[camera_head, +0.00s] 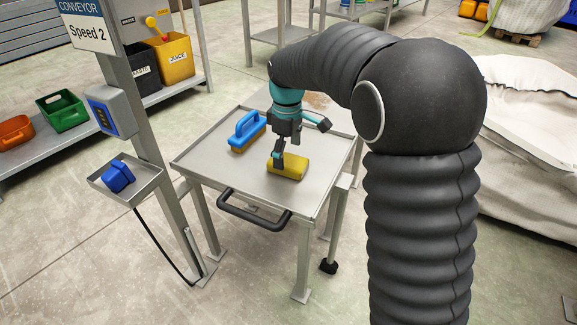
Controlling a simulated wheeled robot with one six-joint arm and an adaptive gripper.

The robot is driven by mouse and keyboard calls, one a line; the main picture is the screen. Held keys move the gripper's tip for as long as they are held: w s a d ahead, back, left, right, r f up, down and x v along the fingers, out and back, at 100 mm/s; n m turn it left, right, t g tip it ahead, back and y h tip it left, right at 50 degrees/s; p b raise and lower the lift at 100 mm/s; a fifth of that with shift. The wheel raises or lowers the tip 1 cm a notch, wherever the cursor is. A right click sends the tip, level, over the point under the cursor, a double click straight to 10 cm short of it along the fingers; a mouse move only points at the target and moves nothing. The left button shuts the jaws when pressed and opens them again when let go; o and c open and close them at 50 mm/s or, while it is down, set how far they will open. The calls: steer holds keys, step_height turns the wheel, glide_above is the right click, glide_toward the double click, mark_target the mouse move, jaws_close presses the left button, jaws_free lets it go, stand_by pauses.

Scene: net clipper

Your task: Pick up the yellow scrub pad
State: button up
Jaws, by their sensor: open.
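The yellow scrub pad (291,170) lies flat on the steel tray top of a cart (212,163), near its middle. My gripper (279,160) is open and points down at the pad's left end. Its lower finger overlaps the pad's left edge in the picture. I cannot tell whether it touches the pad. The far finger is partly hidden behind the gripper body.
A brush with a blue handle (245,127) stands on the same tray, left of and behind the pad. A black push handle (254,215) sticks out at the front. A post with a small tray holding a blue object (118,177) stands at the left.

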mark_target(288, 160)
steer(key=shift+f, duration=1.55)
steer(key=c, duration=1)
steer(key=shift+r, duration=0.1)
steer(key=shift+c, duration=0.2)
steer(key=shift+r, duration=0.45)
step_height(288, 160, up, 4)
steer(key=shift+d+f+p, duration=0.1)
steer(key=shift+f+p, duration=0.1)
steer(key=shift+p, duration=0.1)
steer(key=s+d+r, duration=0.6)
steer(key=s+d, duration=0.2)
steer(key=shift+d+r, duration=0.15)
steer(key=shift+r, duration=0.05)
steer(key=shift+s, duration=0.1)
